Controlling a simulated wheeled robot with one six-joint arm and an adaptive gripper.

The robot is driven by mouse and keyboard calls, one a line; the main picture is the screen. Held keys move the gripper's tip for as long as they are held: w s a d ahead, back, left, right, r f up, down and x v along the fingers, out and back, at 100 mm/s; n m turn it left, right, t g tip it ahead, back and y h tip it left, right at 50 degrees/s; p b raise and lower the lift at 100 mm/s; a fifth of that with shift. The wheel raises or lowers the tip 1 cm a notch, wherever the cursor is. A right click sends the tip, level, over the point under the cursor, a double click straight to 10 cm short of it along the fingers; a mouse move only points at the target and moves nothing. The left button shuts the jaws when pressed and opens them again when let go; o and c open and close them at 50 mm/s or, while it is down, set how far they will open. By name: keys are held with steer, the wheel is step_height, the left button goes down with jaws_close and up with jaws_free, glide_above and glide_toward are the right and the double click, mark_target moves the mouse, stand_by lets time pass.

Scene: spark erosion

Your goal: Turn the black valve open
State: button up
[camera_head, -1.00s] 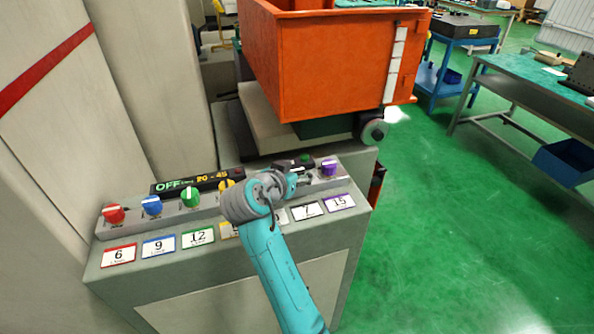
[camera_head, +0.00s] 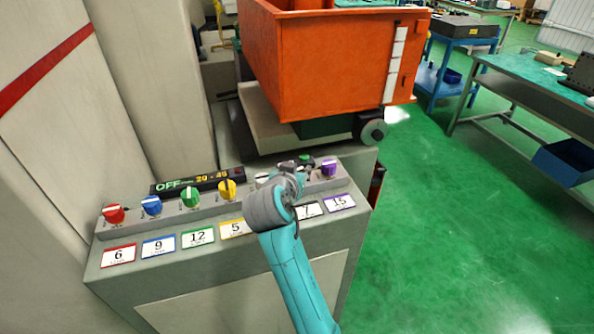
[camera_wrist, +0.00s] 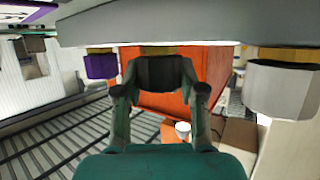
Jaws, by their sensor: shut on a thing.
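The black valve (camera_wrist: 160,72) is a dark knob on the console in the wrist view. My gripper (camera_wrist: 161,88) has one finger on each side of it and is shut on it. In the head view my gripper (camera_head: 299,172) is at the right part of the knob row, and the arm hides the black valve there. The purple knob (camera_wrist: 101,66) is to the left of the fingers in the wrist view, and a grey-white knob (camera_wrist: 282,88) is to the right. Both are clear of the fingers. Which way the black valve points cannot be seen.
Red (camera_head: 113,214), blue (camera_head: 151,206), green (camera_head: 190,197) and yellow (camera_head: 227,190) knobs line the console to the left, with number cards below. A display (camera_head: 197,181) reads OFF. An orange bin (camera_head: 330,65) stands behind the console. Green floor at right is open.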

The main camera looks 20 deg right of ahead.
steer(key=n+t+y, duration=0.1)
steer(key=n+y, duration=0.3)
steer(key=shift+d+t+y, duration=0.15)
steer(key=shift+t+y, duration=0.25)
steer(key=n+y, duration=0.4)
steer(key=shift+y, duration=0.3)
steer(key=n+g+y, duration=0.1)
steer(key=n+y, duration=0.2)
steer(key=shift+n+y, duration=0.3)
steer(key=shift+y, duration=0.1)
steer(key=shift+n+g+y, duration=1.3)
steer(key=shift+n+y, duration=0.4)
steer(key=shift+n, duration=0.1)
steer(key=o, duration=1.2)
steer(key=shift+c, duration=0.2)
steer(key=v, duration=1.1)
steer(key=shift+s+d+r, duration=0.15)
steer(key=shift+d+r, duration=0.1)
steer(key=shift+d, duration=0.05)
